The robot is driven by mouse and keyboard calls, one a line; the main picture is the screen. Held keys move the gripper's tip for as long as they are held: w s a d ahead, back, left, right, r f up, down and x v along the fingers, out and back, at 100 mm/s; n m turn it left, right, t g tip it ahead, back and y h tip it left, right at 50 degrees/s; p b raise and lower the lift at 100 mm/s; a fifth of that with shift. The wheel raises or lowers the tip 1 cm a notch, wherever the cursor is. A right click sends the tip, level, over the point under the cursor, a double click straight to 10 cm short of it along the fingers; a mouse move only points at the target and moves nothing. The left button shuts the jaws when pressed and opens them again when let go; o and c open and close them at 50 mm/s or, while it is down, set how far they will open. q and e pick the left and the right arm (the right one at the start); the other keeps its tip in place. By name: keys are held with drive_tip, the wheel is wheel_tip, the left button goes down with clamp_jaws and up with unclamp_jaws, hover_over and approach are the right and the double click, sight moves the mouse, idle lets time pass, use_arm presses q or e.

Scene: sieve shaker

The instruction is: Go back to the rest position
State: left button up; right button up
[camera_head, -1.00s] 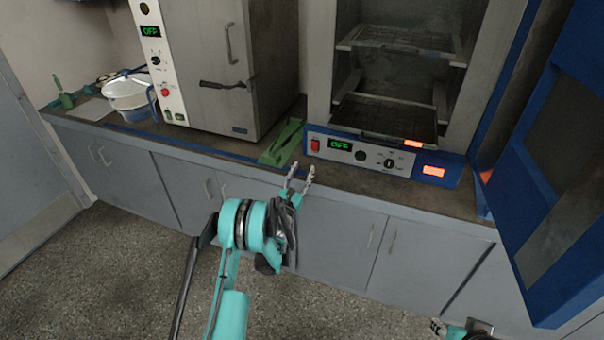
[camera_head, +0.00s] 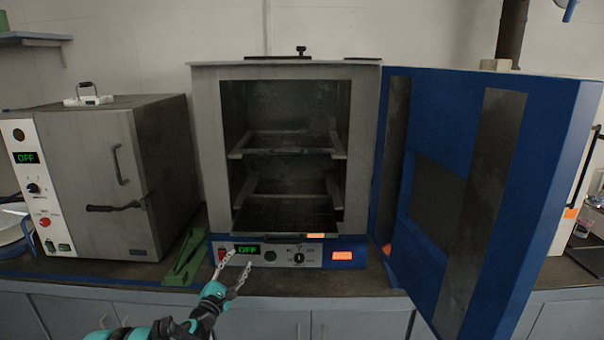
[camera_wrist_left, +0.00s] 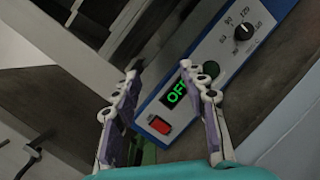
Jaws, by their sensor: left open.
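My left gripper (camera_head: 236,273) is open and empty, in front of the control panel of the blue-and-grey oven (camera_head: 365,160). In the left wrist view the two fingers (camera_wrist_left: 168,95) are spread, with the panel beyond them. The panel carries a red switch (camera_head: 223,254), a green display (camera_head: 247,250) reading OFF and a black dial (camera_head: 299,258). The oven's blue door (camera_head: 420,205) stands wide open to the right, and its racks look empty. My right gripper is not in view.
A closed grey oven (camera_head: 90,180), its display also OFF, stands at the left. A green tool (camera_head: 187,258) lies between the ovens on the dark counter (camera_head: 110,268). A white bowl (camera_head: 12,222) is at the far left edge. The open door takes up the right side.

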use_arm(q)
drive_tip(key=s+d+r+m+g+h, duration=0.2)
drive_tip(key=s+d+r+m+g, duration=0.25)
drive_tip(key=s+d+m, duration=0.4)
drive_tip(key=s+d+m+g, duration=0.3)
drive_tip(key=s+m, duration=0.4)
drive_tip(key=s, duration=0.3)
drive_tip(key=s+a+f+m+g+y, duration=0.1)
drive_tip(key=s+a+f+m+y, duration=0.1)
drive_tip(key=s, duration=0.5)
drive_tip(key=s+a+f+m+g+y, duration=0.2)
drive_tip(key=s+a+f+m+y, duration=0.1)
drive_tip(key=s, duration=0.5)
drive_tip(key=s+a+f+m+g+y, duration=0.1)
drive_tip(key=s+a+f+m+y, duration=0.1)
drive_tip(key=s, duration=0.6)
drive_tip(key=shift+s+a+f+m+g+y, duration=0.15)
drive_tip(key=shift+a+f+m+g+y, duration=0.3)
drive_tip(key=shift+f+m, duration=0.6)
drive_tip(key=shift+r, duration=0.2)
